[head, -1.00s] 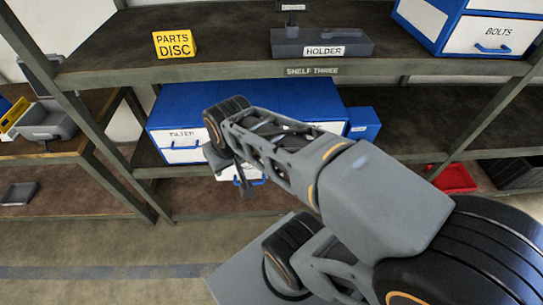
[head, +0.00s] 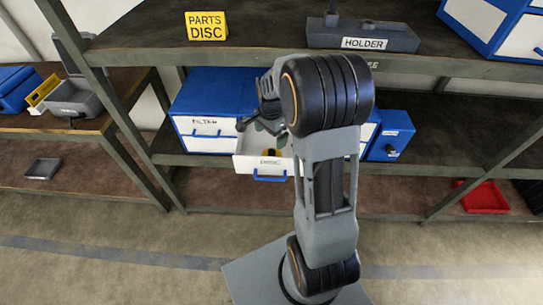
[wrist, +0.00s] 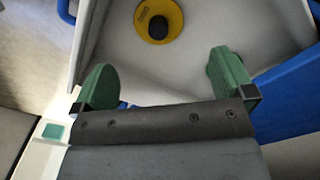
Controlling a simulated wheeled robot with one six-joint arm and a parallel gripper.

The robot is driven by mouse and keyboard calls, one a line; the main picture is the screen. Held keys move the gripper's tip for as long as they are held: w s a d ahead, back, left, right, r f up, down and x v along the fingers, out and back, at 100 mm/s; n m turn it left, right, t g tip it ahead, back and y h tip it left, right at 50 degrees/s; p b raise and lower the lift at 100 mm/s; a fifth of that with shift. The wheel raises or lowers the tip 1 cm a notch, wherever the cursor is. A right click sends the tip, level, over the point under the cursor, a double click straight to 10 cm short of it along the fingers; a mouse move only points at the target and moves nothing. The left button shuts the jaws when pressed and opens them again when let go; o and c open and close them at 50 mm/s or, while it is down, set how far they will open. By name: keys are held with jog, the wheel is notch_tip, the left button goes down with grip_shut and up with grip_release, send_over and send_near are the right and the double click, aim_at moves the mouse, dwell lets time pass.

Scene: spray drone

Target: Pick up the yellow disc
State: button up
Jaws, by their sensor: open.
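The yellow disc (wrist: 158,19) lies flat inside an open white drawer (wrist: 190,55) in the wrist view, with a dark round centre.
A filter cabinet (head: 207,110) stands left of the open drawer and a small blue box (head: 391,136) to the right. The shelf above holds a "PARTS DISC" sign (head: 206,26) and a grey holder (head: 362,36). A red tray (head: 484,197) lies low at right.

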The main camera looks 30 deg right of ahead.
aim_at(272, 151)
jog(key=shift+s+d+f, duration=0.1)
jog(key=shift+f, duration=2.25)
jog(key=shift+d+f, duration=0.1)
jog(key=shift+f, duration=2.2)
jog(key=c, duration=0.9)
